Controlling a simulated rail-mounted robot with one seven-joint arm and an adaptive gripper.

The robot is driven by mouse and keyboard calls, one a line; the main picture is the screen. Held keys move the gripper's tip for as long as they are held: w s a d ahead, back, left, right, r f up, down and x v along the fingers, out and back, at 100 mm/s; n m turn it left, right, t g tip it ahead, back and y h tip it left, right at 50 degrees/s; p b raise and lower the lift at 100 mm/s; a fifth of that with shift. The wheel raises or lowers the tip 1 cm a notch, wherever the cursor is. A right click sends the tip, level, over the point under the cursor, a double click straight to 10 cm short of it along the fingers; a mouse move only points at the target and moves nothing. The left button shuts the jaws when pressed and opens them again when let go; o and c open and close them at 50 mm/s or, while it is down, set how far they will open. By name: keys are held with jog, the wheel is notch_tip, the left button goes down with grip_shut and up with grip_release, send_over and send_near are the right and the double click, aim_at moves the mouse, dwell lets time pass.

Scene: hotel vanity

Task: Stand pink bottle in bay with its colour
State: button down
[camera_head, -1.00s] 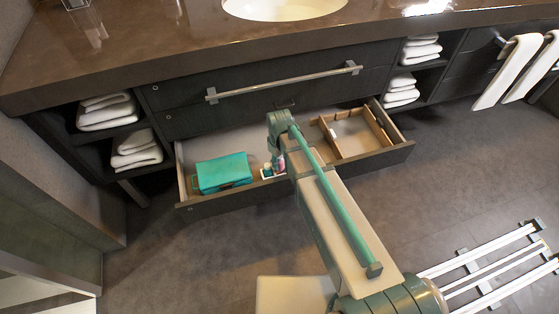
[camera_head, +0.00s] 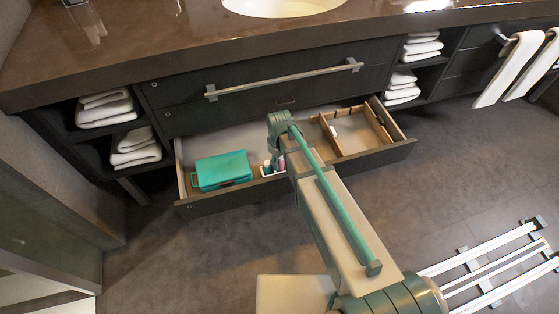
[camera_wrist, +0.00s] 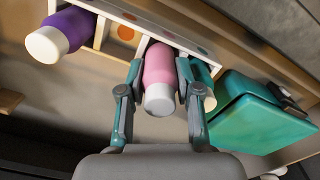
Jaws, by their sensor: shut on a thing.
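The pink bottle (camera_wrist: 160,72) with its white cap towards the camera is between the two fingers of my gripper (camera_wrist: 159,66), which is shut on it. Its far end is at the white rack (camera_wrist: 147,29) with coloured dots; whether it rests on the bay floor cannot be told. A purple bottle (camera_wrist: 66,32) stands in the rack on the left. A teal bottle (camera_wrist: 203,78) is just right of the pink one, partly behind my right finger. In the head view, the pink bottle (camera_head: 282,162) shows beside my arm at the rack (camera_head: 267,175); my fingers are hidden there.
A teal case (camera_head: 222,171) lies in the open drawer (camera_head: 230,199) left of the rack; it shows close on the right in the wrist view (camera_wrist: 258,124). A wooden divider tray (camera_head: 362,153) fills the drawer's right side. The vanity counter (camera_head: 190,50) overhangs the drawer.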

jog(key=shift+f+b, duration=0.35)
jog(key=shift+f, duration=0.5)
jog(key=c, duration=0.7)
grip_release()
jog(key=shift+r, duration=0.1)
notch_tip(320, 180, up, 12)
jog(key=shift+f, duration=0.1)
dwell(0.4)
